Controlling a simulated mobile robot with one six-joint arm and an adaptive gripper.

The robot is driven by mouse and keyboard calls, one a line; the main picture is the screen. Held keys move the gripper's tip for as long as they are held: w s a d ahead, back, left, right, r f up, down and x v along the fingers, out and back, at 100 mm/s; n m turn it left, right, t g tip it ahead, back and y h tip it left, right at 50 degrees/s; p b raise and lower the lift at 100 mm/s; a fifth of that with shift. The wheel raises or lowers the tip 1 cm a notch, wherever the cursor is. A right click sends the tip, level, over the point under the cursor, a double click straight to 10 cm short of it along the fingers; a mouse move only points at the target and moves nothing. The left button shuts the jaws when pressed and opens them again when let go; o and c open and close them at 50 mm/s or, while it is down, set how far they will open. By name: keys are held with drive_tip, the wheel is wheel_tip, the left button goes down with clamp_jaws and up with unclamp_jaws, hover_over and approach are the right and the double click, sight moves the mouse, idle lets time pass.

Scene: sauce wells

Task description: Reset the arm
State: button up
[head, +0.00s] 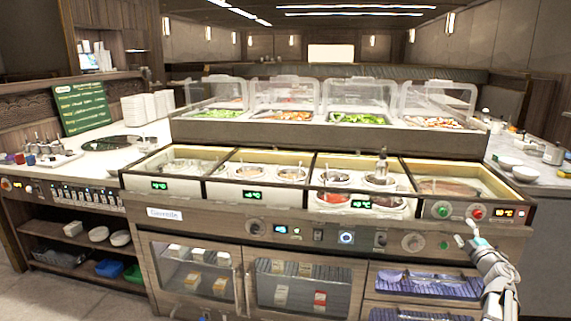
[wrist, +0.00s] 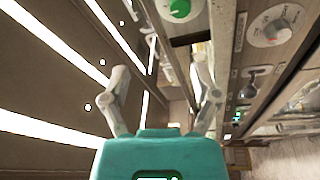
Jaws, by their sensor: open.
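My gripper (head: 466,232) is at the right of the head view, raised in front of the right end of the counter's control panel. Its fingers point up and to the left. In the wrist view my gripper (wrist: 160,72) has its two grey fingers spread apart, with nothing between them. The sauce-well counter (head: 300,232) fills the middle of the head view, with several wells holding round pots. A ladle or pump handle (head: 382,160) stands up from the third well section.
A panel with knobs (head: 413,242) and a green button (head: 443,210) lies close beside my gripper. Clear covers (head: 285,95) shield food behind the wells. A side counter with bowls (head: 525,173) stands at the right. Floor (head: 60,290) shows at the lower left.

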drive_tip(key=s+a+f+m+g+h, duration=0.25)
drive_tip(key=a+f+m+g, duration=0.45)
drive_tip(key=a, duration=0.4)
drive_tip(key=s+a+f+m+g+h, duration=0.1)
drive_tip(key=a+f+m+g+h, duration=0.3)
drive_tip(key=a+f+m, duration=0.55)
drive_tip(key=s+a+f+n+g+y, duration=0.1)
drive_tip(key=s+a+f+g+y, duration=0.2)
drive_tip(key=s+a, duration=0.6)
drive_tip(key=s+a+f+n+g+y, duration=0.15)
drive_tip(key=s+a+g+y, duration=0.3)
drive_tip(key=a, duration=0.85)
wheel_tip(320, 180, up, 27)
drive_tip(key=s+g+p, duration=0.1)
drive_tip(key=p, duration=2.6)
drive_tip(key=shift+s, duration=0.25)
drive_tip(key=shift+c, duration=0.3)
